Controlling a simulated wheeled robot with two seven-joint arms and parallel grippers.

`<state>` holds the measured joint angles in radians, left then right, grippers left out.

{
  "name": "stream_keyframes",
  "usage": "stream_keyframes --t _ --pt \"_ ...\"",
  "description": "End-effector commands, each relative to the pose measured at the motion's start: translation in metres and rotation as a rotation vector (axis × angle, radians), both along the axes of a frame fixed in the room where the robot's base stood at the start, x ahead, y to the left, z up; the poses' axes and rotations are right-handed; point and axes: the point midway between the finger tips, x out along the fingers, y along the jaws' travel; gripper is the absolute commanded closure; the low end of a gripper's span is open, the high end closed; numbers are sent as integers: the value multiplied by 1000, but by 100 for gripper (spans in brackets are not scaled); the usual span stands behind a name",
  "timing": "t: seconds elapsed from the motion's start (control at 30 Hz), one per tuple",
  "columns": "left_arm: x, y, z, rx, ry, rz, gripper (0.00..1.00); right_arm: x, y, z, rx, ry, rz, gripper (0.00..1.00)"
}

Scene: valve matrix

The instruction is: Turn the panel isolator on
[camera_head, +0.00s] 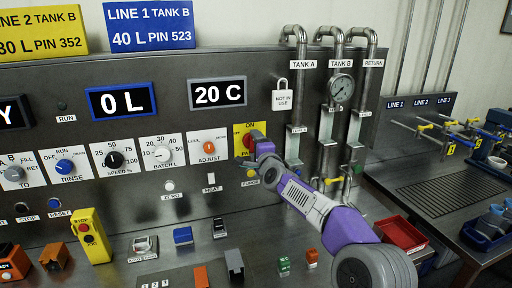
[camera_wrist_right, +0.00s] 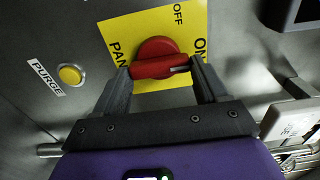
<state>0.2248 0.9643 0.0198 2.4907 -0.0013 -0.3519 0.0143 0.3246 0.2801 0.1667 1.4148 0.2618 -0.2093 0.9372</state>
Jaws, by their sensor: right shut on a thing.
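The panel isolator is a red rotary knob (camera_head: 255,136) on a yellow plate (camera_head: 239,130), on the upright steel panel in the head view. In the right wrist view the red knob (camera_wrist_right: 157,58) sits on the yellow plate (camera_wrist_right: 140,28), marked OFF and ON. The knob's bar lies nearly crosswise in that view, and the white mark on it is at the end on the ON side. My right gripper (camera_wrist_right: 161,74) is shut on the bar, one finger at each end. In the head view the gripper (camera_head: 253,152) partly hides the knob and plate. My left gripper is not in view.
A yellow PURGE button (camera_wrist_right: 70,75) is close beside the plate. A selector knob (camera_head: 209,147) is just left of it. Pipes with a gauge (camera_head: 341,89) stand to the right. A yellow pendant box (camera_head: 89,236) and small blocks are on the ledge below.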

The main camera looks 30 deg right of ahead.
Motion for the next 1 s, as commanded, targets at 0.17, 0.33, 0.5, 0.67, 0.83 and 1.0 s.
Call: stream_keyframes --t 0.17,0.33,0.5,0.67,0.83,1.0 --pt "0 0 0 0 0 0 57 0 0 1 4 -3 0 14" --pt "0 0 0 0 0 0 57 0 0 1 3 -2 0 2" --pt "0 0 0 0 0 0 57 0 0 0 2 -1 0 2" --pt "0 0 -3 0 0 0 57 -10 2 1 1 -2 -1 2" --pt "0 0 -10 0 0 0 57 -34 7 0 -1 -3 -1 2" --pt "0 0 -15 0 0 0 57 -57 14 0 1 -2 0 2"
